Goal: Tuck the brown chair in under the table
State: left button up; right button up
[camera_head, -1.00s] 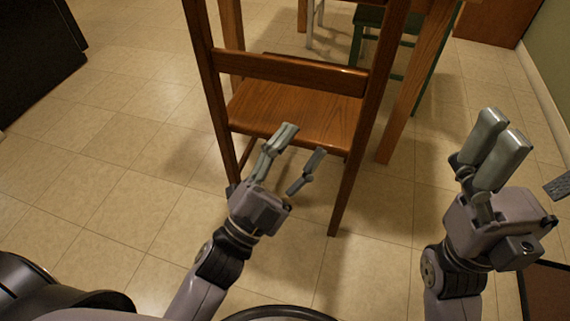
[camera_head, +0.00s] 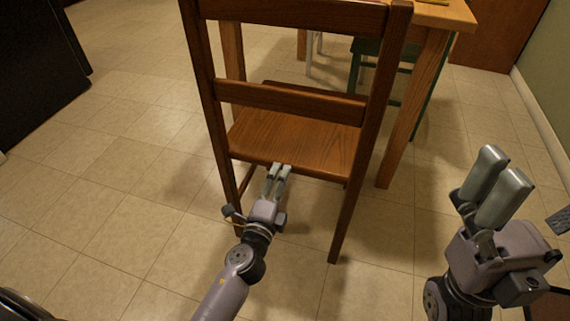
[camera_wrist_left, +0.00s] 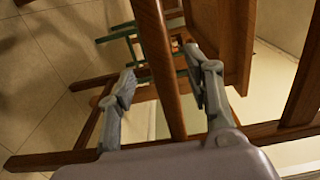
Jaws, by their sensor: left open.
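The brown chair (camera_head: 295,135) stands upright with its slatted back toward me; its seat points away toward the wooden table (camera_head: 445,14), whose front leg (camera_head: 415,110) is just right of the chair. My left gripper (camera_head: 277,170) is low behind the chair, at the near edge of the seat. In the left wrist view its fingers (camera_wrist_left: 160,88) are apart, with a brown chair bar (camera_wrist_left: 165,70) running between them; I cannot tell whether they touch it. My right gripper (camera_head: 497,185) is up in the air at right, away from the chair, its fingers side by side.
A green chair (camera_head: 405,72) stands at the table behind the brown one. A black cabinet or appliance (camera_head: 35,75) is at far left, a green wall (camera_head: 545,60) at right. Tiled floor (camera_head: 120,190) left of the chair is clear.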

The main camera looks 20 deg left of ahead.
pick_arm(q)
jog(key=w, duration=0.5)
jog(key=shift+w+d, duration=0.15)
jog(key=shift+w, duration=0.15)
grip_shut()
jog(key=shift+f, duration=0.1)
dwell(0.7)
